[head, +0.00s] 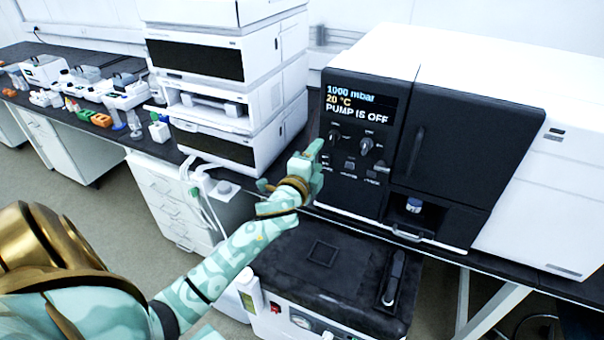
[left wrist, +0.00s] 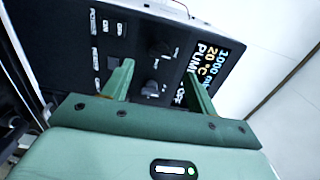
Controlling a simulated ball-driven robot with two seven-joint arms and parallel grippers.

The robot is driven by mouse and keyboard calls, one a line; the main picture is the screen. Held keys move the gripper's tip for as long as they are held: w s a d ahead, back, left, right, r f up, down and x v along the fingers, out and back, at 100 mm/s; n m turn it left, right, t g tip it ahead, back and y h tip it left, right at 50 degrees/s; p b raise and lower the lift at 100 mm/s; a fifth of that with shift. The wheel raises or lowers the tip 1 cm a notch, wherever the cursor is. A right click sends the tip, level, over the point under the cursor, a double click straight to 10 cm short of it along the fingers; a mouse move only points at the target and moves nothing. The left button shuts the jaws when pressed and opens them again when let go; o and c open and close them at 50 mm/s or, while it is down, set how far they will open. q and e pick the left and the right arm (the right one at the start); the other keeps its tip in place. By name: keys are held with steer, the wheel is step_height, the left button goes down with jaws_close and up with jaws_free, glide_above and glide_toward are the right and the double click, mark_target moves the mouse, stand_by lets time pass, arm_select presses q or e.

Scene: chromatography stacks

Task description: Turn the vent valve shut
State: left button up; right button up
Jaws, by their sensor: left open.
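The black control panel (head: 350,170) of the white instrument has a left knob (head: 335,136) and a right knob (head: 366,145). I cannot read their labels, so I cannot tell which is the vent valve. My left gripper (head: 313,150) is at the panel's left edge, left of both knobs in the head view. In the left wrist view my left gripper (left wrist: 158,68) is open and empty. The left knob (left wrist: 160,48) and the right knob (left wrist: 151,88) show around and between its fingers, and I see no contact. My right gripper is not in view.
The display (head: 358,103) reads 1000 mbar, 20 °C, PUMP IS OFF. White stacked modules (head: 225,95) stand left of the panel. A black-topped unit (head: 300,262) sits below it. A recess right of the knobs holds a small capped vial (head: 413,206).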

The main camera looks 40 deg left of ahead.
arm_select(q)
steer(key=v, duration=0.8)
steer(key=shift+s+d, duration=0.15)
steer(key=shift+s, duration=0.2)
